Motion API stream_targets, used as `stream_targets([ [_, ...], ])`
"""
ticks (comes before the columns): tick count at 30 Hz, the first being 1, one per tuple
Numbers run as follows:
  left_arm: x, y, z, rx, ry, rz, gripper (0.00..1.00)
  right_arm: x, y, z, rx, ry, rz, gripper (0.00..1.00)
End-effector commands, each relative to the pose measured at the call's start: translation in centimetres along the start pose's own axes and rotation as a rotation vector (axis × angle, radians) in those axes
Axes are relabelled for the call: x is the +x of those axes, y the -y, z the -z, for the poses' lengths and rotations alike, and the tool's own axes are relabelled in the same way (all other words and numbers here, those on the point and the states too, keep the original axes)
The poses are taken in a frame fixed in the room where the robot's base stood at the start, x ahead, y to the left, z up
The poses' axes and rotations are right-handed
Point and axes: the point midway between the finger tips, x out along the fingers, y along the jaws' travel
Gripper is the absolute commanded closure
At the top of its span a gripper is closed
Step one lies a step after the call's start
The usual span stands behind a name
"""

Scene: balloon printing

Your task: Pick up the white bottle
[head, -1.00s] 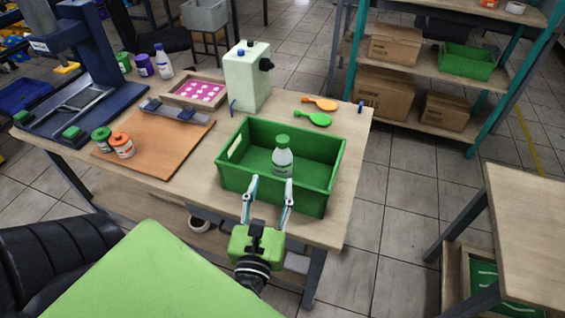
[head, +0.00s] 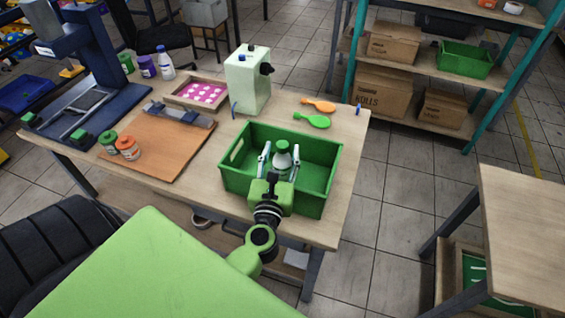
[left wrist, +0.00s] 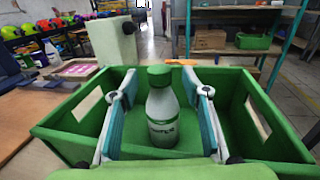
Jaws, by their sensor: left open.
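A white bottle with a green cap (head: 282,161) stands upright inside the green crate (head: 234,187) on the wooden table. My left gripper (head: 279,157) is open inside the crate, with one finger on each side of the bottle. The left wrist view shows the bottle (left wrist: 161,112) with dark lettering, between the two fingers of the gripper (left wrist: 158,97). A gap shows on the left of the bottle; the right finger is close to it, and I cannot tell if it touches. My right gripper is not in view.
A pale green machine (head: 248,80) stands behind the crate. Orange (head: 319,105) and green (head: 312,121) paddle-shaped items lie behind it. An orange board (head: 160,148) and small jars (head: 127,147) are to the left. The crate walls surround the gripper.

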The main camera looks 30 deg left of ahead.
Motion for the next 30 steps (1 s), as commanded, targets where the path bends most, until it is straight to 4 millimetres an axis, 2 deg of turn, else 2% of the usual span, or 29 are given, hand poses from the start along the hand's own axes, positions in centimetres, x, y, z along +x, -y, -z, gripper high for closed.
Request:
stream_targets([
  [3,0.7,0.0,0.0,-0.001,0.0,0.0,0.57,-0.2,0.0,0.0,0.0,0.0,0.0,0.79],
  [9,0.8,0.0,0.1,-0.001,-0.001,0.0,0.57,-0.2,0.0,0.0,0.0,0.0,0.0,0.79],
  [10,0.8,0.0,0.1,-0.001,-0.001,0.0,0.6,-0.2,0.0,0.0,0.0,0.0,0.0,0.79],
  [12,0.7,0.0,0.1,-0.001,-0.001,0.0,0.78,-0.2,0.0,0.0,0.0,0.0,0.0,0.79],
  [15,0.7,0.0,0.1,0.0,-0.001,0.0,1.0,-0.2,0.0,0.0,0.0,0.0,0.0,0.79],
  [26,0.7,0.0,-0.1,-0.001,0.0,0.0,1.0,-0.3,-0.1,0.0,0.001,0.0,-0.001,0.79],
  [30,0.7,0.0,-1.7,-0.003,0.001,-0.002,1.0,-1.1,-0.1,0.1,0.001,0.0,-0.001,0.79],
])
